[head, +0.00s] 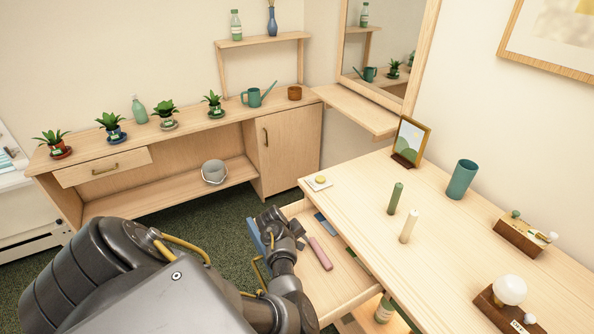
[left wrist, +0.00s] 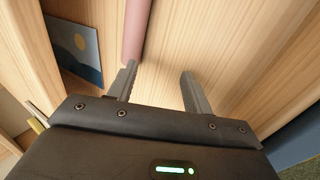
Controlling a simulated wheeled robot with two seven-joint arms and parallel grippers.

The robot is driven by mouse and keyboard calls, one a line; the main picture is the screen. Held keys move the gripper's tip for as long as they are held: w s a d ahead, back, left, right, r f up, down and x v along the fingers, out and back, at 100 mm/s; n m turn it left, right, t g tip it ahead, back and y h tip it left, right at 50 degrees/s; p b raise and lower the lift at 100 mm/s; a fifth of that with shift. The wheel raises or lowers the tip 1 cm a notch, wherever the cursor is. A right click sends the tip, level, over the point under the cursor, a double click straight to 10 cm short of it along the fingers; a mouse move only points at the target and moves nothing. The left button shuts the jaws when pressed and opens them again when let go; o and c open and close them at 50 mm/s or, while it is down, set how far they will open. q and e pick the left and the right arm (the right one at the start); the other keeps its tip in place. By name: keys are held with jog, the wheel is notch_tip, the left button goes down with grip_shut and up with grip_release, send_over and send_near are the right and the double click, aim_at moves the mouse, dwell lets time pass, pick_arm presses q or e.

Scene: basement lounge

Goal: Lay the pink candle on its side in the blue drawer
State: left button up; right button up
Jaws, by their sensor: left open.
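The pink candle (head: 320,253) lies on its side in the open drawer. It also shows at the top of the left wrist view (left wrist: 136,32). The drawer (head: 338,288) is pulled out from the table; its inside is pale wood, and a blue panel (head: 256,236) shows at its front. My left gripper (head: 299,238) is over the drawer, beside the candle. In the left wrist view its fingers (left wrist: 158,78) are apart with nothing between them; the candle's near end is by the left finger, and I cannot tell whether they touch. My right gripper is out of view.
A blue picture card (left wrist: 75,50) lies in the drawer. On the table (head: 345,195) stand a green candle (head: 395,198), a cream candle (head: 408,226), a teal cup (head: 462,179) and a framed picture (head: 410,142). A bottle (head: 384,310) stands below the drawer.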

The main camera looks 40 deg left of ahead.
pick_arm(q)
jog(key=v, duration=1)
jog(key=shift+s+r, duration=0.15)
jog(key=shift+r, duration=0.2)
dwell(0.5)
